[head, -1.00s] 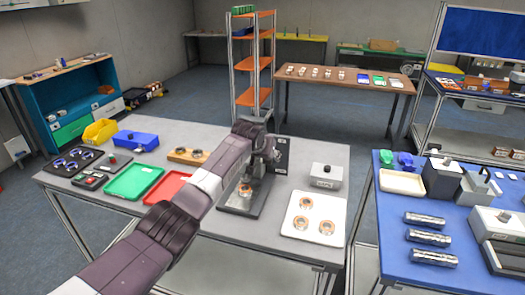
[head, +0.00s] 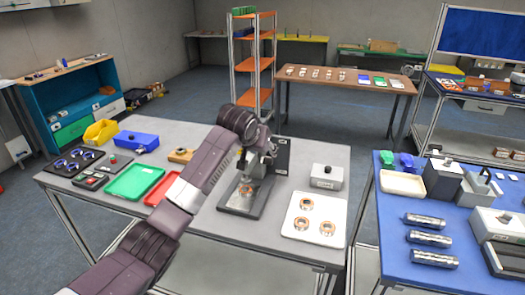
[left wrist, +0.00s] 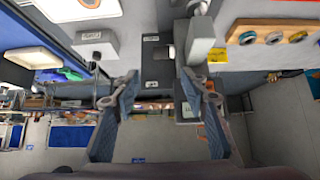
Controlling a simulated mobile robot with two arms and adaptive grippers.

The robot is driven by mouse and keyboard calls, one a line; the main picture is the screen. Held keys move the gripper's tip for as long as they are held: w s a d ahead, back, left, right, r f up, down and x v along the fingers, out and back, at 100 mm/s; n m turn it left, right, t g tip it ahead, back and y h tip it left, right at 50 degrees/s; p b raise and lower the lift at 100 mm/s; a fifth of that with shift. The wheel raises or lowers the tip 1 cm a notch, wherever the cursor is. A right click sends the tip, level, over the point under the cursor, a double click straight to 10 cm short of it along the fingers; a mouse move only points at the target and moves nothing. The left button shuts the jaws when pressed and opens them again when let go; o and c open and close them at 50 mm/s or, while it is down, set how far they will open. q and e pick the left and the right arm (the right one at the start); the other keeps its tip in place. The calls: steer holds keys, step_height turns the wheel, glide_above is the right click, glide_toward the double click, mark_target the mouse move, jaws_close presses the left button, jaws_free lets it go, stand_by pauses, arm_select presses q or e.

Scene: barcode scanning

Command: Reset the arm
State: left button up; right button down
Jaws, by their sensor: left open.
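My left arm reaches in from the lower left over the grey table. My left gripper (head: 262,150) is in front of the dark upright of a scanning stand (head: 282,157), above its base plate (head: 232,208). In the left wrist view the fingers of this gripper (left wrist: 160,80) are spread apart with nothing between them. A copper-coloured ring part (head: 246,190) rests on the base plate, below the gripper. My right gripper is not in view.
A white tray (head: 296,238) with three ring parts and a grey box (head: 327,176) stand to the right. A red tray (head: 160,188), a green tray (head: 122,187) and a wooden rack (head: 178,157) stand to the left. A blue table (head: 390,240) lies beyond a gap.

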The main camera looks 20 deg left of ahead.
arm_select(q)
steer(key=s+d+f+m+g, duration=0.1)
steer(key=s+d+f+g, duration=0.1)
steer(key=s+f, duration=0.95)
steer(key=s+d+f+m+g, duration=0.1)
steer(key=s+d+f, duration=0.1)
steer(key=s+f, duration=0.95)
steer(key=s+a+f+g, duration=0.1)
steer(key=s+a, duration=0.1)
steer(key=s, duration=1.2)
steer(key=s+a+f+g, duration=0.1)
steer(key=s+a, duration=0.2)
steer(key=s, duration=1.1)
step_height(320, 180, down, 30)
steer(key=s+g+b, duration=0.2)
steer(key=b, duration=0.1)
steer(key=s+a+f+g+b, duration=0.1)
steer(key=s+a+f, duration=0.1)
steer(key=s+f, duration=1.5)
steer(key=shift+a+f+b, duration=0.25)
steer(key=shift+f+b, duration=0.05)
steer(key=shift+f, duration=0.05)
